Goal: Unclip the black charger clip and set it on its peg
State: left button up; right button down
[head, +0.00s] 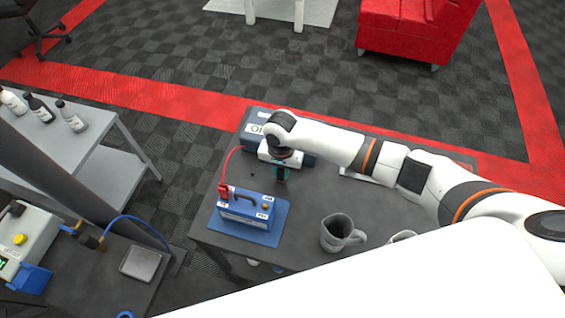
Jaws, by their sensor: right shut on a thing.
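I cannot make out the peg. My left gripper is not in view.
A blue box (251,131) stands at the table's back, partly behind my right arm. A grey mug (338,233) stands at the front right. A side bench at left holds a device (22,238) and a blue cable (140,222). Bottles (72,117) stand on a grey table.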

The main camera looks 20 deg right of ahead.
jog(key=shift+f+p, duration=0.4)
jog(key=shift+f, duration=0.15)
dwell(0.9)
jog(key=shift+p, duration=0.4)
jog(key=c, duration=1.2)
grip_release()
notch_tip(320, 180, up, 12)
jog(key=shift+w+d+r+b, duration=0.1)
jog(key=shift+b, duration=0.75)
